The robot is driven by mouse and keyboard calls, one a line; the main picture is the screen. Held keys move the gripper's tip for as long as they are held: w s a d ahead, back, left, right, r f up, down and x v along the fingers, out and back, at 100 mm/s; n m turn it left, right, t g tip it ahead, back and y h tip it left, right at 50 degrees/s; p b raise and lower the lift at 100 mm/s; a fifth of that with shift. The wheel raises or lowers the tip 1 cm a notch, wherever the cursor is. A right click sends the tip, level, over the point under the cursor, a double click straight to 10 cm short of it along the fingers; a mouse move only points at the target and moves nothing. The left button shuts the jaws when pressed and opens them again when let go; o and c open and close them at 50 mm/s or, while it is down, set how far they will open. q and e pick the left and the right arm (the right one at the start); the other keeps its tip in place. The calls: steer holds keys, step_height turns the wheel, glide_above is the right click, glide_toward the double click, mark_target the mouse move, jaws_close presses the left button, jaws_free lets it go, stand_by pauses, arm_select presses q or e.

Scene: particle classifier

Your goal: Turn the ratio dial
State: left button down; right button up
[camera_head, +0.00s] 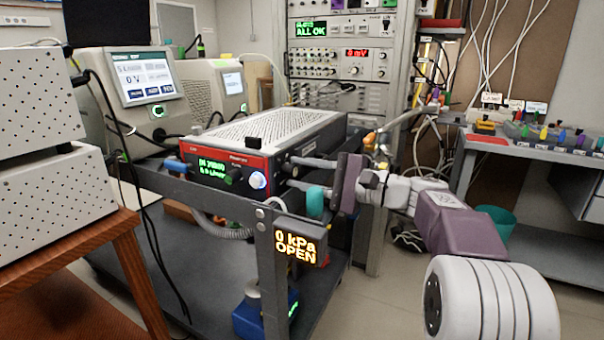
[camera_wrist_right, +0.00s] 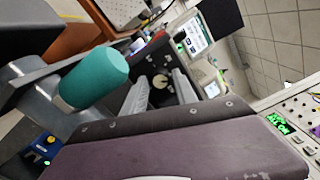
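A grey perforated instrument box (camera_head: 290,125) with a red-edged front panel (camera_head: 200,152) sits on the cart. The panel carries a green display (camera_head: 212,168), a small black knob (camera_head: 234,174) and a round pale, blue-lit knob (camera_head: 258,180). I cannot read which knob is the ratio dial. My right gripper (camera_head: 297,172) reaches in from the right, fingers pointing at the panel, a little right of the pale knob. In the right wrist view the two fingers (camera_wrist_right: 160,94) are apart, with a round cream knob (camera_wrist_right: 160,81) beyond the gap. My left gripper is out of view.
A teal cylinder (camera_head: 315,202) stands just below my right gripper, close to the cart's corner. An amber display (camera_head: 298,243) reads 0 kPa OPEN. A grey hose (camera_head: 225,230) hangs under the box. Open floor lies at front right.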

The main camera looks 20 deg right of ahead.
steer(key=shift+s+d+r, duration=0.1)
steer(key=shift+s+d, duration=0.15)
steer(key=shift+d, duration=0.05)
steer(key=p+v, duration=0.3)
steer(key=v, duration=0.5)
steer(key=shift+s, duration=0.15)
